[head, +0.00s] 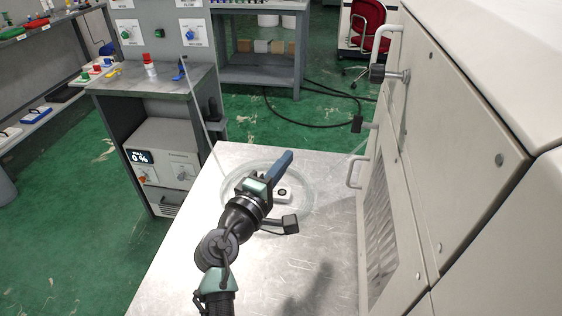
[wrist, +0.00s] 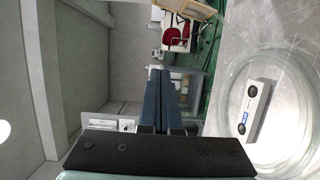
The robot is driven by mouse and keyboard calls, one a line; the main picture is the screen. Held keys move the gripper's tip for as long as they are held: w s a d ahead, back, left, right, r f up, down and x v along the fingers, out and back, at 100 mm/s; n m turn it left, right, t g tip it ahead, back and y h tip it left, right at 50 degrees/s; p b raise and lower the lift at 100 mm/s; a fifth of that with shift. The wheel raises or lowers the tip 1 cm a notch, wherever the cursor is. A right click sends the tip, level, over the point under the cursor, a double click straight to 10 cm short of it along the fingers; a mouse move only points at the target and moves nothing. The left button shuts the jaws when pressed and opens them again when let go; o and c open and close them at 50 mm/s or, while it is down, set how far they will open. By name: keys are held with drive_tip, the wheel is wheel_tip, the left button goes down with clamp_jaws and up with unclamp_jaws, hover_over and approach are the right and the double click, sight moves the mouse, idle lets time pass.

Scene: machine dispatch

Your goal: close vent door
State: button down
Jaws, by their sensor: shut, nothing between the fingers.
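The white machine on the right of the head view carries a panel with a vent grille (head: 379,232), which I take as the vent door. A pale bar handle (head: 353,172) stands out from its left edge. From this slant I cannot tell whether the door is flush or slightly ajar. My gripper (head: 286,160) is shut and empty, its blue fingers together above the metal table, left of the handle and apart from it. The shut fingers (wrist: 158,85) also show in the wrist view, where I cannot make out the vent door.
A clear round dish (head: 307,205) with a small white device (head: 284,192) lies on the metal table (head: 180,290) beneath my gripper. A grey control cabinet (head: 160,120) stands to the left.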

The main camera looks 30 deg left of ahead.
drive_tip(key=shift+a, duration=0.1)
drive_tip(key=w+d+m+h+b, duration=0.1)
drive_tip(key=w+d+h+b, duration=0.1)
drive_tip(key=w+d, duration=0.1)
drive_tip(key=w+d+m+g+h+b, duration=0.1)
drive_tip(key=w+d+m+h+b, duration=0.1)
drive_tip(key=w+d+h+b, duration=0.1)
drive_tip(key=w+d+m+h+b, duration=0.2)
drive_tip(key=w+d+h+b, duration=0.1)
drive_tip(key=d, duration=0.3)
drive_tip(key=shift+w+d+g, duration=0.3)
drive_tip(key=shift+w, duration=0.4)
drive_tip(key=shift+w+d+m+h, duration=0.1)
drive_tip(key=shift+d+m+h, duration=0.15)
drive_tip(key=shift+m+h, duration=0.15)
drive_tip(key=shift+d+r, duration=0.1)
drive_tip(key=shift+d, duration=0.15)
approach(372, 151)
drive_tip(key=v, duration=0.3)
drive_tip(key=a+v, duration=0.1)
drive_tip(key=v, duration=0.1)
drive_tip(key=shift+a+f, duration=0.15)
drive_tip(key=shift+f, duration=0.1)
